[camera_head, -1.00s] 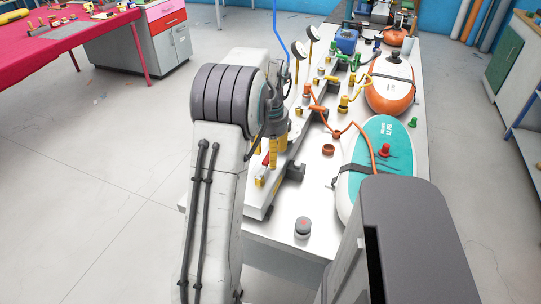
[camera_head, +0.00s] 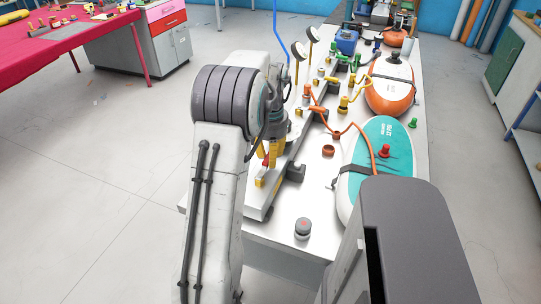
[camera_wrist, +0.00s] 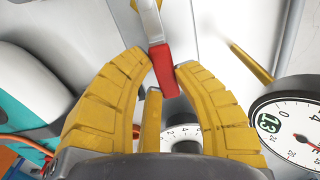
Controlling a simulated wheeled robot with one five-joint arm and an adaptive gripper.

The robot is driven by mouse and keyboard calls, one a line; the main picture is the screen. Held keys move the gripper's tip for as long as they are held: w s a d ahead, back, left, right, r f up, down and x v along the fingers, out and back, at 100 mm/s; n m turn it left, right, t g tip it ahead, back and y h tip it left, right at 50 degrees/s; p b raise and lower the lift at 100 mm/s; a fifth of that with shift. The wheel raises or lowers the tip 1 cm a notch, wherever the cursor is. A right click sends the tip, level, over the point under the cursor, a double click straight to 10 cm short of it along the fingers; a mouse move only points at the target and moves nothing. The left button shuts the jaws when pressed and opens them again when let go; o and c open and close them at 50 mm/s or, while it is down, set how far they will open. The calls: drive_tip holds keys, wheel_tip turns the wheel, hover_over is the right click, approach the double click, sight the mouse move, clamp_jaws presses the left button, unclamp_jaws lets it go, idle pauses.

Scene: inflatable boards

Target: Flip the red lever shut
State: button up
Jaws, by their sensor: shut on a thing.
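The red lever (camera_wrist: 160,66) has a red grip on a pale metal arm. In the wrist view its red end lies between the tips of my gripper's yellow fingers (camera_wrist: 164,64), and the fingers are shut on it. In the head view my gripper (camera_head: 269,150) is over the near end of the pale rail on the bench, and a small part of the red lever (camera_head: 265,160) shows below it. My arm hides much of the lever's base there.
A round gauge (camera_wrist: 292,130) is at the right of the wrist view, and another dial (camera_wrist: 182,133) shows between the fingers. A teal and white board (camera_head: 372,150) lies on the bench at right. A dark round knob (camera_head: 303,228) stands on the bench's near end.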

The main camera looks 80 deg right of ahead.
clamp_jaws()
drive_tip(key=shift+s, duration=0.1)
drive_tip(key=s+m, duration=0.1)
drive_tip(key=m, duration=0.1)
drive_tip(key=s+a+m, duration=0.1)
drive_tip(key=m, duration=0.1)
drive_tip(key=shift+a, duration=0.2)
drive_tip(key=s+a+m+b, duration=0.1)
drive_tip(key=a+m, duration=0.6)
drive_tip(key=m, duration=0.7)
drive_tip(key=shift+s, duration=0.35)
drive_tip(key=shift+f, duration=0.1)
